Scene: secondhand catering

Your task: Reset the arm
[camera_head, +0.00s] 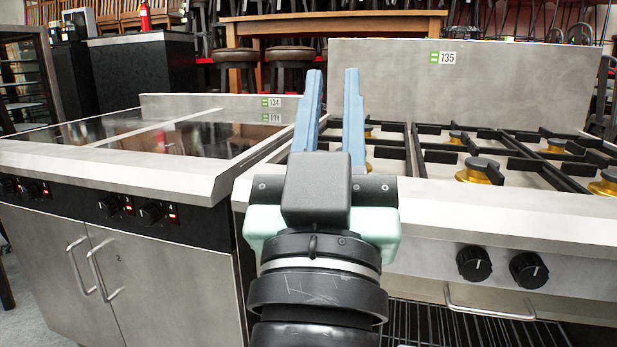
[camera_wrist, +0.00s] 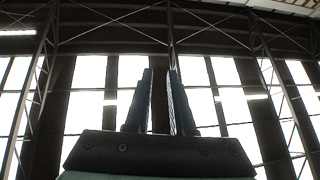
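My gripper (camera_head: 331,80) stands upright in the middle of the head view, its two blue fingers pointing up. The fingers are apart with a narrow gap and nothing between them. The gripper shows in front of the gas stove (camera_head: 500,210) and the flat-topped cooker (camera_head: 110,175), near where they meet. In the wrist view my gripper (camera_wrist: 160,85) also has its fingers parted and empty, with the hall's windows and roof beams behind.
The stove has black pan grates, brass burners and a tall steel back panel (camera_head: 520,85) labelled 135. Control knobs (camera_head: 502,266) and a bar handle line its front. Wooden tables (camera_head: 335,27), stools (camera_head: 290,60) and stacked chairs stand behind. A red fire extinguisher (camera_head: 145,17) is at the back left.

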